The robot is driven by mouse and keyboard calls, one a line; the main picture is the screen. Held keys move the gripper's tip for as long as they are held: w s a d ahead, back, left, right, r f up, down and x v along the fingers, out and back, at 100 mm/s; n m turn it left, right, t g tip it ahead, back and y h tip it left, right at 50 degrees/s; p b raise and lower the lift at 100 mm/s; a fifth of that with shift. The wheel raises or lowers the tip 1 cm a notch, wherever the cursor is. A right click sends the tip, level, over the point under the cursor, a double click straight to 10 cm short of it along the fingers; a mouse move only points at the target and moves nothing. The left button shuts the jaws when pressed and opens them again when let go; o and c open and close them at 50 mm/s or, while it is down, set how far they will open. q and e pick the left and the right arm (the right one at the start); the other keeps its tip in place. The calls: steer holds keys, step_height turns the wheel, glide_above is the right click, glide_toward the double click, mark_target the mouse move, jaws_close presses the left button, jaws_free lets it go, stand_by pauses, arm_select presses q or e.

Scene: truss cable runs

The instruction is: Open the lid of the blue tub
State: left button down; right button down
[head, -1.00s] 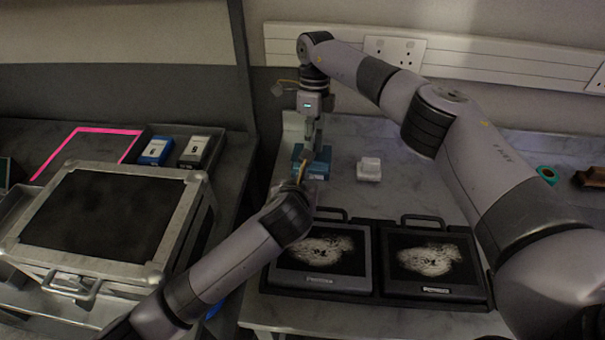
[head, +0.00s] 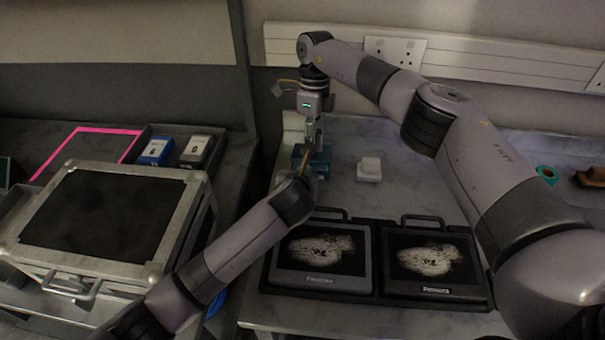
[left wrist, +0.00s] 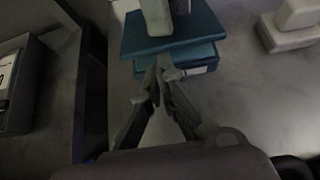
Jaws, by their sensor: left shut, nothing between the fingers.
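The blue tub (head: 322,157) stands at the left end of the marble-topped table, partly hidden by my arms. In the left wrist view its flat lid (left wrist: 201,30) overhangs the tub body (left wrist: 200,63); a pale label shows on the body's front. My left gripper (left wrist: 157,76) is shut and empty at the near side of the tub, its tips close to the lid's front edge; I cannot tell if they touch. My right gripper (head: 314,143) points down over the lid, and pale parts stand on the lid in the left wrist view. Its grip is unclear.
A white block (head: 369,169) stands right of the tub. Two black-framed panels (head: 322,283) lie in front. A metal case (head: 190,215) and a tray with blue and white boxes (head: 155,151) are on the left. A teal roll (head: 547,174) lies far right.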

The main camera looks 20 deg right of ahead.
arm_select(q)
steer(key=shift+w+d+r, duration=0.15)
steer(key=shift+w+r, duration=0.05)
steer(key=shift+r, duration=0.55)
arm_select(e)
steer(key=shift+f, duration=0.1)
steer(key=c, duration=1.5)
jaws_free()
steer(key=shift+c, duration=0.2)
arm_select(q)
steer(key=shift+f, duration=0.1)
